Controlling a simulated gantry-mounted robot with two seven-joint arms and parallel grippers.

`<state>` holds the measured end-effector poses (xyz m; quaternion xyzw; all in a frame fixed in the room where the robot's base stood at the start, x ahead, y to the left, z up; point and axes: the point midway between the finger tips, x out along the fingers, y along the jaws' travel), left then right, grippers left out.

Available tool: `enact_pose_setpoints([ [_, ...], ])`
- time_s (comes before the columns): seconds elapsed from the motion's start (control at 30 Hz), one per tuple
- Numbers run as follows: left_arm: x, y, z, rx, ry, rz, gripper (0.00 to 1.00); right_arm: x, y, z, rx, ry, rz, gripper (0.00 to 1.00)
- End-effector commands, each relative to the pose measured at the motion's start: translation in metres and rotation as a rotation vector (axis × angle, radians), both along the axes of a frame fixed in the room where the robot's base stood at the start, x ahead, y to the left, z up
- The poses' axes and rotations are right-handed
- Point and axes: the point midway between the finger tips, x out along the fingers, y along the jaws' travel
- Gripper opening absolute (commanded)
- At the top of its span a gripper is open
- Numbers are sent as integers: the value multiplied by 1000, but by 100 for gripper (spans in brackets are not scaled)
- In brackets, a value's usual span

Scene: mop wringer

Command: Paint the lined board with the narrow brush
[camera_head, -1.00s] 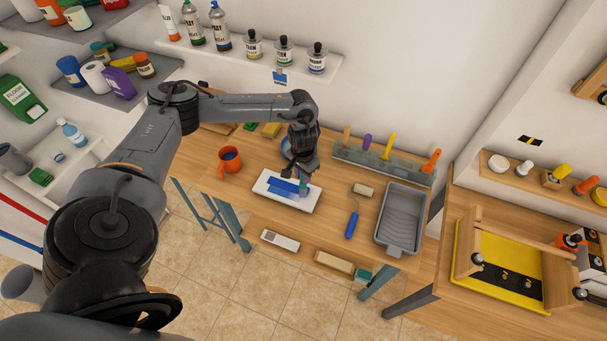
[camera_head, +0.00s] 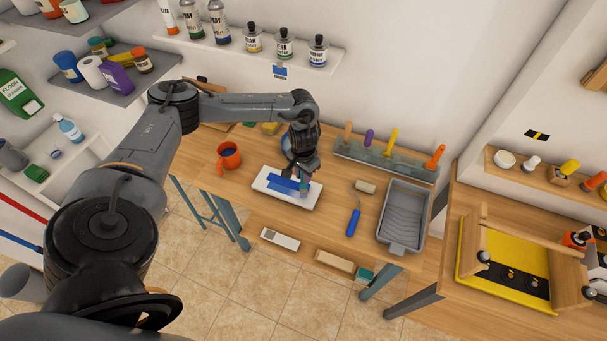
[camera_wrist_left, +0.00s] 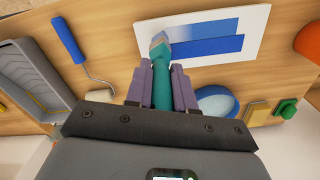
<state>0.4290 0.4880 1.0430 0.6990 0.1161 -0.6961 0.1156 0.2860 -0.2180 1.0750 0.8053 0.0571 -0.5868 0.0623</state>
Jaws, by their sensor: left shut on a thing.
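The white board (camera_head: 270,197) lies flat on the workbench in the head view. In the left wrist view the white board (camera_wrist_left: 259,25) shows a dark blue stripe (camera_wrist_left: 215,49) and a paler, fading blue stripe (camera_wrist_left: 212,28) beside it. My left gripper (camera_head: 302,180) is shut on the teal handle of a narrow brush (camera_wrist_left: 162,82). The gripper (camera_wrist_left: 157,84) holds the brush over the board's end, its bristles (camera_wrist_left: 160,46) at the ends of the stripes. Whether they touch the board is hard to tell. My right gripper is not in view.
An orange mug (camera_head: 228,160) stands left of the board. A small roller (camera_head: 354,219) and a grey paint tray (camera_head: 404,215) lie to the right. A rack with several upright tools (camera_head: 380,160) is behind. A blue bowl (camera_wrist_left: 216,104) is near the gripper.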

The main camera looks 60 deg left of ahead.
Motion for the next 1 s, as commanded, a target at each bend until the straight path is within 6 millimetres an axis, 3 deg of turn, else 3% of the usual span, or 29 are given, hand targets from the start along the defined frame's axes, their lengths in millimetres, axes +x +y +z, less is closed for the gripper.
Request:
enact_pose_setpoints([
  [1.0, 0, 0, -12, 0, 0, 1, 0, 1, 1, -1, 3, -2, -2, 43],
])
